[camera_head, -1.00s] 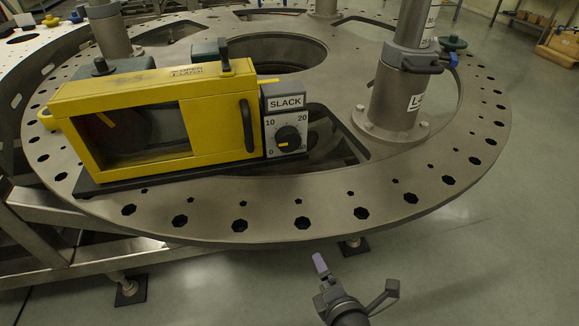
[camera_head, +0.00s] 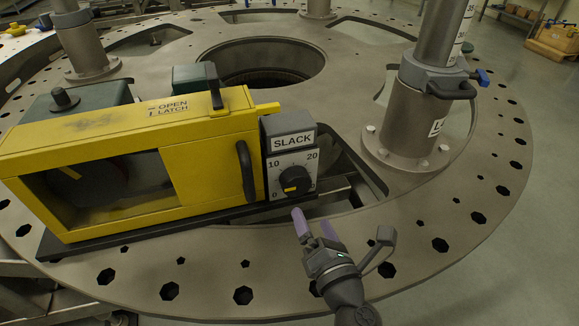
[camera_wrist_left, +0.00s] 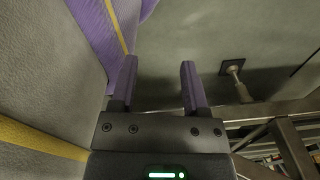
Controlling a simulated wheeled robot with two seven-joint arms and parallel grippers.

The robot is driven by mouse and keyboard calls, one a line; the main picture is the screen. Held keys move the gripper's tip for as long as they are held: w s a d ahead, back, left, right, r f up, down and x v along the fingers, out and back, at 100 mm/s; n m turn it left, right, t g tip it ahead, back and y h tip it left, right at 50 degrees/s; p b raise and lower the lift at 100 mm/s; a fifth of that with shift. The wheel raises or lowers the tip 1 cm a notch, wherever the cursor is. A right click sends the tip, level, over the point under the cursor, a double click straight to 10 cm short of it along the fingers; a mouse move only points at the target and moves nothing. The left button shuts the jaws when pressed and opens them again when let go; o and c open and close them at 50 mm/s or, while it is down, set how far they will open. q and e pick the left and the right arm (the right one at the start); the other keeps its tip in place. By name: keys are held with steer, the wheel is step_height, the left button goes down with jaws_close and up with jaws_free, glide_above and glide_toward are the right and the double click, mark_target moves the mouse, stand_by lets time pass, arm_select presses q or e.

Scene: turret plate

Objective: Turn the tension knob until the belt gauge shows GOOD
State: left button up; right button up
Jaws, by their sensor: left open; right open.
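The tension knob (camera_head: 294,179) is a black dial with a yellow pointer mark on a white scale marked 0, 10 and 20. The pointer lies toward the lower left, near 0. The belt gauge (camera_head: 292,142) above it reads SLACK. My right gripper (camera_head: 315,225) is open and empty, with purple fingertips, below and slightly right of the knob and apart from it. My left gripper (camera_wrist_left: 158,88) shows only in the left wrist view. It is open with nothing between its fingers.
The yellow housing (camera_head: 205,165) with a window and black handle (camera_head: 246,171) stands left of the knob. A thick grey post (camera_head: 412,120) rises to the right. The round turret plate (camera_head: 460,190) has holes around its rim. Space in front of the knob is clear.

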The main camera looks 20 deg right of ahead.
mark_target(298, 188)
arm_select(q)
steer(key=shift+s+d+r, duration=0.1)
steer(key=shift+s+r, duration=0.2)
steer(key=shift+s, duration=0.3)
arm_select(e)
steer(key=w, duration=0.9)
steer(key=shift+w+a, duration=0.15)
steer(key=shift+a, duration=0.05)
steer(key=c, duration=1)
arm_select(q)
steer(key=shift+w, duration=0.1)
arm_select(e)
steer(key=shift+m, duration=0.3)
steer(key=m, duration=0.3)
arm_select(q)
steer(key=shift+s+f, duration=0.25)
steer(key=shift+f, duration=0.05)
arm_select(e)
steer(key=shift+m, duration=2.5)
